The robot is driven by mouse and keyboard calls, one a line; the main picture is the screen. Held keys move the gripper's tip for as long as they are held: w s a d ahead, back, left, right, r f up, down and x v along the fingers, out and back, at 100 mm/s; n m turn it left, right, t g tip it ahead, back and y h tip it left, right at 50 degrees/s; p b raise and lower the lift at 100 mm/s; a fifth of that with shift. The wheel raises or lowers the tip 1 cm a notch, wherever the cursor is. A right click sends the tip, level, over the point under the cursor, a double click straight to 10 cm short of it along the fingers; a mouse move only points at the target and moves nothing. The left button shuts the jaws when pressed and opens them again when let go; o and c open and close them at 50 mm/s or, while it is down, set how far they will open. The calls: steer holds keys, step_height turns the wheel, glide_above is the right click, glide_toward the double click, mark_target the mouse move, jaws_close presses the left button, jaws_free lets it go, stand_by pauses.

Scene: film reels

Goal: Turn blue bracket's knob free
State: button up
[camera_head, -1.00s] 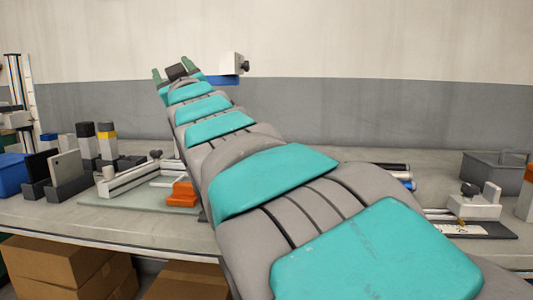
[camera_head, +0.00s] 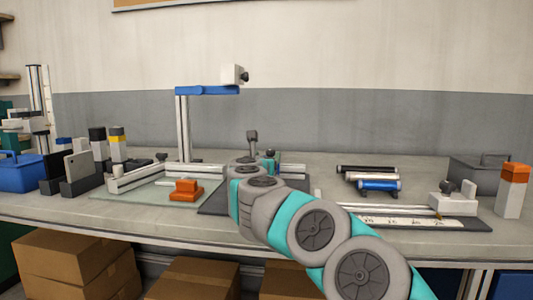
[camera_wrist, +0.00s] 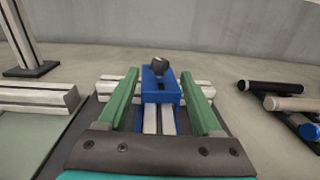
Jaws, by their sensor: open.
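The blue bracket (camera_wrist: 158,90) is in the middle of the wrist view, on a light metal rail. Its dark knob (camera_wrist: 161,66) stands up on top, tilted a little. My gripper (camera_wrist: 160,78) is open, with one green finger on the left of the bracket and the other on the right. Gaps show between both fingers and the bracket, and nothing is held. In the head view my gripper (camera_head: 268,156) is low over the dark mat at mid-table, and my arm hides the bracket and knob there.
A metal post with a blue arm (camera_head: 207,90) and white head stands behind on the left. An orange block (camera_head: 186,189) sits on a pale mat. Dark, white and blue cylinders (camera_head: 378,185) lie right. A ruled fixture (camera_head: 410,222) is at the front right.

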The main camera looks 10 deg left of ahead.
mark_target(270, 151)
steer(key=w, duration=0.2)
steer(key=w+p, duration=0.1)
steer(key=w, duration=0.1)
steer(key=w+p, duration=0.1)
steer(key=shift+w+d+r, duration=0.15)
steer(key=shift+w+d, duration=0.15)
steer(key=shift+w, duration=0.1)
steer(key=shift+w+p, duration=0.65)
steer(key=shift+w, duration=0.25)
jaws_close()
